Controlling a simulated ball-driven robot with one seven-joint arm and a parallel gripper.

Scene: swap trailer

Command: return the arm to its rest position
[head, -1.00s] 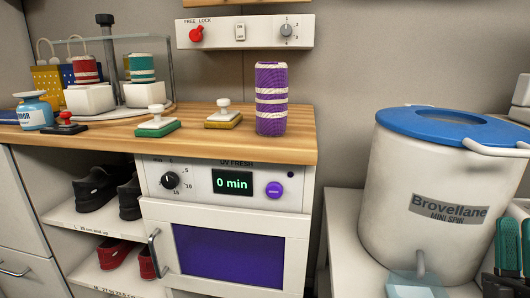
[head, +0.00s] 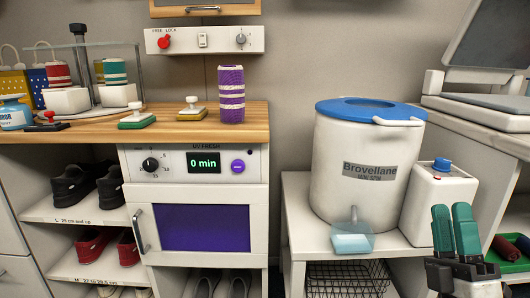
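My gripper (head: 456,236) is at the lower right of the head view, in front of the white jug (head: 437,200) and the side table. Its two green-padded fingers point up. A narrow gap shows between them, with nothing visible in it. The rest of my arm is mostly outside the picture.
A wooden counter (head: 180,125) at the left bears a purple roll (head: 231,95) and brushes. Below it are a UV cabinet (head: 204,225) and shoe shelves. A white spinner (head: 355,150) with a blue lid stands on the side table. A wire basket (head: 345,280) is underneath.

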